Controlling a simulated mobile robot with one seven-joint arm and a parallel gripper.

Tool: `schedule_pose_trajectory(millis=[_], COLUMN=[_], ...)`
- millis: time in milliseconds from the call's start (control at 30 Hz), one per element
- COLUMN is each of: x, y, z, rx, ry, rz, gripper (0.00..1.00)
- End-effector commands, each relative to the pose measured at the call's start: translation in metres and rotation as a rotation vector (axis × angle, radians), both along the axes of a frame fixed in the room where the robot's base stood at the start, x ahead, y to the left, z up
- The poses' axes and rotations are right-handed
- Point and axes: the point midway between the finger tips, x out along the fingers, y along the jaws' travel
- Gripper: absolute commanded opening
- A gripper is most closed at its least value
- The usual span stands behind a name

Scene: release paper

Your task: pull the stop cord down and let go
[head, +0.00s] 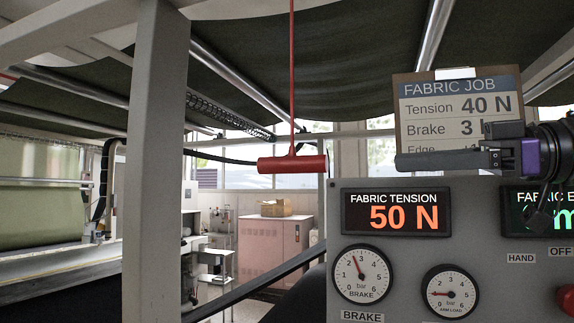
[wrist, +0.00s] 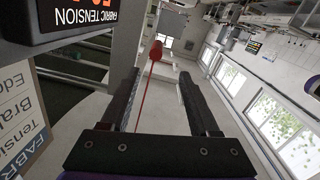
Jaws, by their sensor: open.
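The stop cord (head: 291,70) is a thin red line hanging from above. It ends in a horizontal red cylindrical handle (head: 292,164) in the head view. My gripper (head: 402,161) is to the right of the handle, at about the same picture height, with its fingers pointing left and apart from it. In the wrist view, my gripper (wrist: 160,74) is open and empty. The red handle (wrist: 156,49) shows end-on beyond the fingertips, in line with the gap, and the cord (wrist: 143,100) runs between the fingers in the picture.
A grey panel (head: 400,250) below my gripper carries gauges and a display (head: 396,212) reading 50 N. A job card (head: 452,95) behind my gripper reads tension 40 N. A grey post (head: 155,160) stands left of the handle. Space around the handle looks clear.

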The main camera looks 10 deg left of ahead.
Motion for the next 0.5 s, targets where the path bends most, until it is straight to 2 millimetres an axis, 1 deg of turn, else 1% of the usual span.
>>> schedule_pose_trajectory(millis=[100,267,367,500], x=[0.010,0.013,0.014,0.015], y=[0.004,0.015,0.030,0.060], z=[0.003,0.003,0.003,0.003], rx=[0.023,0.028,0.025,0.024], ry=[-0.011,-0.014,-0.015,-0.014], rz=[0.031,0.040,0.041,0.042], gripper=[0.62,0.62,0.62,0.62])
